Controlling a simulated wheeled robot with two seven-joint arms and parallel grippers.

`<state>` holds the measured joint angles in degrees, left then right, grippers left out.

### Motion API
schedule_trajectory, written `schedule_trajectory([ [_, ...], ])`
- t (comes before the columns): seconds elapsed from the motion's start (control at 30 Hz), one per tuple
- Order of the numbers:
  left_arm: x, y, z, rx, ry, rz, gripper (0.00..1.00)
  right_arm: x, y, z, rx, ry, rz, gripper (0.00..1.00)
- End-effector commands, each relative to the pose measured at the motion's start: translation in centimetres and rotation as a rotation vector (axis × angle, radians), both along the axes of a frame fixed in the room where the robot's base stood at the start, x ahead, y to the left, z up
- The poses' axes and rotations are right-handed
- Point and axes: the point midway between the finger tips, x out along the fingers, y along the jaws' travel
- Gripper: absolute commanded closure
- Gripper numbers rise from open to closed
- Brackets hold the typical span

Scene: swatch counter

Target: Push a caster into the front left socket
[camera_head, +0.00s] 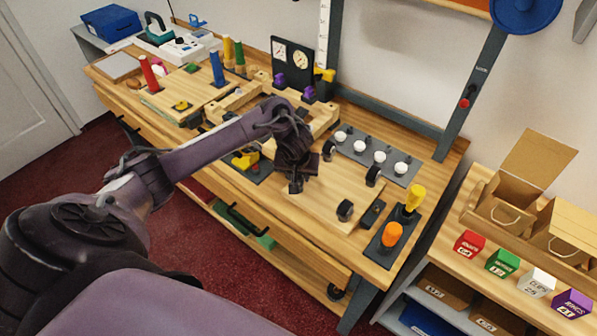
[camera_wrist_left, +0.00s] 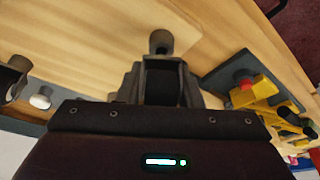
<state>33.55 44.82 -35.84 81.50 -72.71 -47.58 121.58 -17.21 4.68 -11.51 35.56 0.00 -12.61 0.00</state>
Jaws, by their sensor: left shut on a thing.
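My left gripper (camera_head: 296,188) is low over the front left part of a pale wooden board (camera_head: 318,200) on the workbench. It is shut on a dark caster (camera_wrist_left: 160,42), which shows at its fingertips in the left wrist view. The fingers hide the caster's lower end and the front left socket, so I cannot tell how deep it sits. Black casters stand at the board's other corners: back left (camera_head: 329,150), back right (camera_head: 372,176) and front right (camera_head: 345,210). My right gripper is not in view.
A grey strip (camera_head: 390,168) with several white round-topped pieces lies behind the board. A yellow tool (camera_head: 246,160) lies on a dark mat left of it. Yellow (camera_head: 414,198) and orange (camera_head: 392,235) handles stand to its right. The board's middle is clear.

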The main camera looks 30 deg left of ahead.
Motion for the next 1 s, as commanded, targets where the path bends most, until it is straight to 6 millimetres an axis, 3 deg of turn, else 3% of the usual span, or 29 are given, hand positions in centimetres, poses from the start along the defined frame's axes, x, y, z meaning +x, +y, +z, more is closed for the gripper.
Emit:
schedule_trajectory([
  [1.0, 0.05, 0.0, -0.82, 0.0, -0.001, 0.0, 0.89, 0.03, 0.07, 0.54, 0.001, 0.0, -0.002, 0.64],
])
